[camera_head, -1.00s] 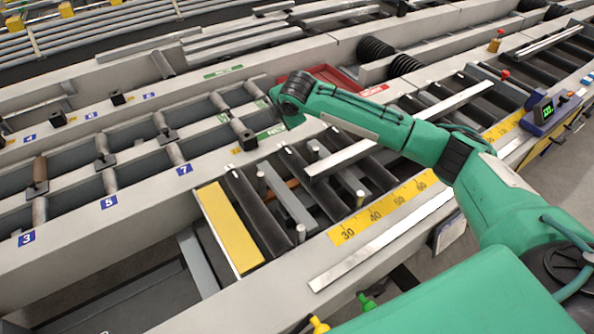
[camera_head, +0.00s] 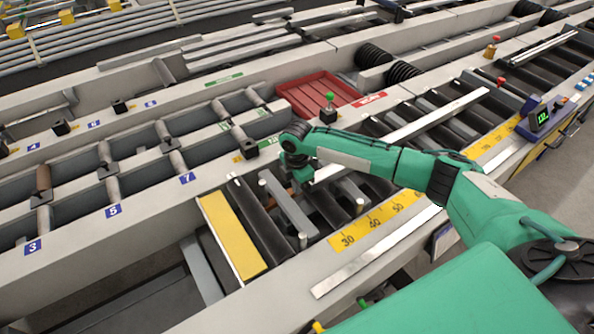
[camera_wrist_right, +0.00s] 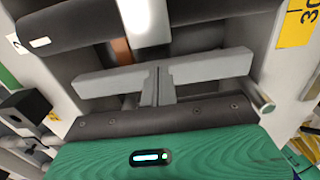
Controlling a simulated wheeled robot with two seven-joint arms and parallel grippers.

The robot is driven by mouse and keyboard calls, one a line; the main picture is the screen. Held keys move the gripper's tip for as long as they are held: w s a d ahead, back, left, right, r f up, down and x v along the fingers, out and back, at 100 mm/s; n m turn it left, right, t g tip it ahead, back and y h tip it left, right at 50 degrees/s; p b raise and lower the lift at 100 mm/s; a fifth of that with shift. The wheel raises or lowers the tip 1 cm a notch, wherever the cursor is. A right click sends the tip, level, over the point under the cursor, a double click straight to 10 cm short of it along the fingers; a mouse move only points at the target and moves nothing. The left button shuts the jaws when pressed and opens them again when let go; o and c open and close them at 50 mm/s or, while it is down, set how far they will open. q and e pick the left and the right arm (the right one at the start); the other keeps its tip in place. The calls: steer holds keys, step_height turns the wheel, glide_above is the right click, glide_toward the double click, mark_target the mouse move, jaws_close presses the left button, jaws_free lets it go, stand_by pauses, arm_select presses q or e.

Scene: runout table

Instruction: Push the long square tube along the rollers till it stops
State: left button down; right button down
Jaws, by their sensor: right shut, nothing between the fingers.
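The long square tube (camera_head: 430,117) is a pale bar lying across the dark rollers in the head view, running from centre to upper right. Its near-left end is partly hidden by my right arm. My right gripper (camera_head: 300,176) hangs down by that end. In the right wrist view the shut, empty fingers (camera_wrist_right: 158,84) point towards the tube's pale end (camera_wrist_right: 142,18). Whether they touch it I cannot tell. A grey crossbar (camera_wrist_right: 215,66) lies beyond or under the fingers. My left gripper is not in view.
A yellow plate (camera_head: 232,235) and a numbered yellow scale (camera_head: 375,222) flank the near rollers. Upright pins stand among them. A red tray (camera_head: 318,92) and a small green-topped post (camera_head: 329,108) are behind my arm. A display box (camera_head: 541,116) stands at the right.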

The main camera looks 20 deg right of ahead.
mark_target(328, 174)
steer(key=shift+w+d+f+p, duration=0.1)
steer(key=shift+d+f+p, duration=0.1)
steer(key=shift+d, duration=0.45)
steer(key=shift+w+d+f+p, duration=0.1)
steer(key=shift+d+p, duration=0.15)
steer(key=shift+d, duration=0.45)
steer(key=shift+w+d+f+p, duration=0.1)
steer(key=shift+d+f+p, duration=0.1)
steer(key=shift+d, duration=0.45)
steer(key=shift+r, duration=0.1)
steer(key=shift+w+d+p, duration=0.1)
steer(key=shift+d+p, duration=0.25)
steer(key=shift+d, duration=0.7)
